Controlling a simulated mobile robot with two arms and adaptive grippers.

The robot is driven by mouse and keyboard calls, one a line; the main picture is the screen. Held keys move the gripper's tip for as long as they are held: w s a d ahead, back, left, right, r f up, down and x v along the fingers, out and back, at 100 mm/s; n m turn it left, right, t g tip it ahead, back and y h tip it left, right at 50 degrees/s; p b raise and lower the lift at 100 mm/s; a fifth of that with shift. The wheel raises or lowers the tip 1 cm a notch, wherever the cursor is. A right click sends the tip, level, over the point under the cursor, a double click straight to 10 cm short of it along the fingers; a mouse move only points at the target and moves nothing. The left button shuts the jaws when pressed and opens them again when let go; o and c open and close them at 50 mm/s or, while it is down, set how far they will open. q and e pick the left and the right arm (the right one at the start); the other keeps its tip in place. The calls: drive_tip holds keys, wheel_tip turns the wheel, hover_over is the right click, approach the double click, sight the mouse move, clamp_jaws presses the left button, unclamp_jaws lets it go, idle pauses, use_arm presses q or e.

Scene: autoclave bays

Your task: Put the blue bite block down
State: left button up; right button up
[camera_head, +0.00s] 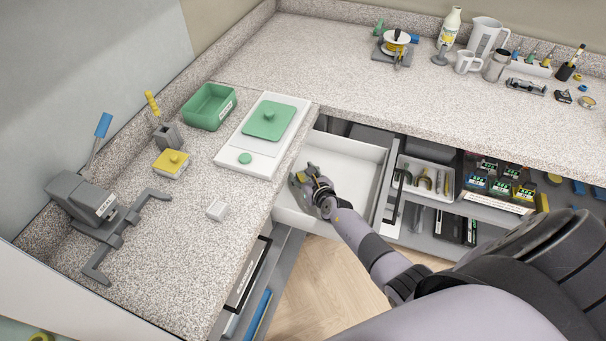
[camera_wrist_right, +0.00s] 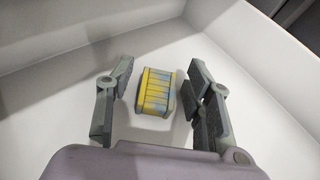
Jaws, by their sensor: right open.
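My right gripper (camera_head: 312,184) is inside the open white drawer (camera_head: 360,179), in the head view. In the right wrist view the right gripper (camera_wrist_right: 158,98) is open, its fingers on either side of a small block (camera_wrist_right: 156,91). The block has a ribbed yellow face with pale blue patches and a grey-green rim. I take it for the bite block, though little blue shows. It rests on the drawer floor, with gaps to both fingers. In the head view the gripper hides it. My left gripper is not in view.
The drawer's walls (camera_wrist_right: 73,33) stand close around the gripper. The speckled counter (camera_head: 170,240) overhangs to the left and behind. An open tray (camera_head: 424,180) with several tools lies right of the drawer. A green-lidded white unit (camera_head: 234,150) stands near the counter edge.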

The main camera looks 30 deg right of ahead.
drive_tip(key=shift+r, duration=0.2)
drive_tip(key=shift+s+r+p, duration=0.15)
drive_tip(key=shift+s+p, duration=0.15)
drive_tip(key=shift+p, duration=0.1)
drive_tip(key=p+v, duration=0.2)
drive_tip(key=v, duration=0.3)
drive_tip(key=shift+s+a+r, duration=0.1)
drive_tip(key=shift+s+r, duration=0.05)
drive_tip(key=shift+s, duration=0.2)
drive_tip(key=shift+s+r, duration=0.15)
drive_tip(key=shift+s, duration=0.35)
